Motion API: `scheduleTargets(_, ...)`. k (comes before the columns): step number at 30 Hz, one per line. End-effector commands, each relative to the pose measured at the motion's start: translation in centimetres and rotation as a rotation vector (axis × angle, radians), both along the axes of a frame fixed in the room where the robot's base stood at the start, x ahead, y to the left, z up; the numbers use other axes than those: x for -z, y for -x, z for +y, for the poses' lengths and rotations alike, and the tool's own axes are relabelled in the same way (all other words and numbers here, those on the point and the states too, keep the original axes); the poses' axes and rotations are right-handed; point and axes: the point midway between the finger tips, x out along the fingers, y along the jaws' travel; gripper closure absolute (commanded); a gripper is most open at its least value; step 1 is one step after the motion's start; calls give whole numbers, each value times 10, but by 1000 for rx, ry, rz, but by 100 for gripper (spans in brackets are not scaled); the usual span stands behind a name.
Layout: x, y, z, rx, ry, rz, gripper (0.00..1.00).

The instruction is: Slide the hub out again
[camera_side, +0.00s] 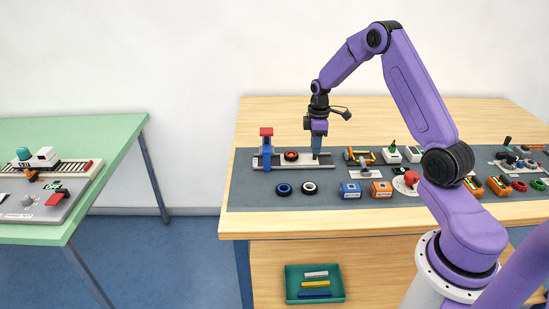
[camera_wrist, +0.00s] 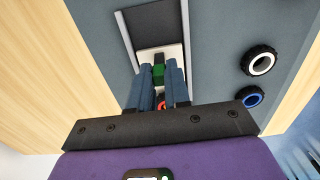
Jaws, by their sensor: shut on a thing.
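My gripper (camera_side: 317,155) points down at the right end of a pale rail base (camera_side: 258,161) in the side view. In the wrist view its two blue fingers (camera_wrist: 159,82) are shut on a small green piece (camera_wrist: 158,74). The fingers hide what the green piece is joined to. A dark wheel with a red hub (camera_side: 291,155) sits on the base, left of my gripper; a bit of red (camera_wrist: 162,104) shows between the fingers in the wrist view. I cannot tell which part the task calls the hub.
A blue post with a red top (camera_side: 266,148) stands at the base's left end. In front lie a blue-hubbed wheel (camera_side: 283,189) and a white-hubbed wheel (camera_side: 309,188). Blue (camera_side: 350,190) and orange (camera_side: 381,189) blocks and several small parts crowd the right.

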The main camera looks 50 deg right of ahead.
Motion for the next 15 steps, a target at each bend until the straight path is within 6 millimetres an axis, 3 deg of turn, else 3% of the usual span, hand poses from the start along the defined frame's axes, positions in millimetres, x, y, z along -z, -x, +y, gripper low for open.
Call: scheduleTargets(15,-1,15,-17,2,1,-4,100)
